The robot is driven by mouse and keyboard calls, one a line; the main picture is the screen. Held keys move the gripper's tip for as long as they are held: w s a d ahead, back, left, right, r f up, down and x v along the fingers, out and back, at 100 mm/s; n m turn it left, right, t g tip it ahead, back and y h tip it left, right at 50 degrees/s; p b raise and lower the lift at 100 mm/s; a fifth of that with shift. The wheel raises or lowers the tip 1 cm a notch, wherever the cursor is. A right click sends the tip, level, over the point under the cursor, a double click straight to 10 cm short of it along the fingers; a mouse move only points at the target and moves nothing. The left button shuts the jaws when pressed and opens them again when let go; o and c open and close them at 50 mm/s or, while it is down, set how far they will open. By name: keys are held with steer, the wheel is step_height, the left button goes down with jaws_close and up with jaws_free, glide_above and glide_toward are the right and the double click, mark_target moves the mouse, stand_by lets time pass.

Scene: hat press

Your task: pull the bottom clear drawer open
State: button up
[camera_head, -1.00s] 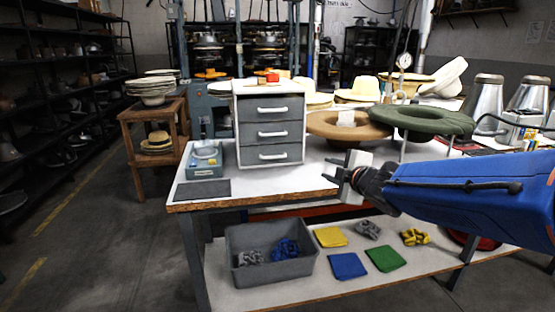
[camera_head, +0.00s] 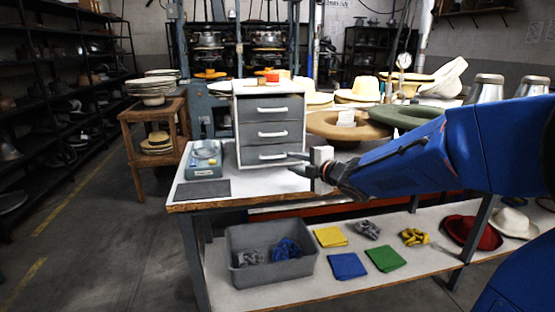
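A small white cabinet (camera_head: 302,100) stands on the workbench with three stacked drawers. The drawer fronts look grey, not clear, and each has a white bar handle. The bottom drawer (camera_head: 249,154) is shut, with its handle (camera_head: 272,156) across its front. My gripper (camera_head: 297,163) reaches in from the right, with its fingertips just right of the bottom handle at about its height. Its two dark fingers look apart, one above the other, with nothing seen between them. Whether a fingertip touches the handle cannot be told.
A brown hat (camera_head: 345,130) and green hat (camera_head: 405,115) stand to the right. The bench top before the drawers is bare.

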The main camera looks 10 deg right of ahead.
mark_target(275, 157)
steer(key=x, duration=1)
steer(key=shift+w, duration=0.15)
jaws_close()
stand_by(1.2)
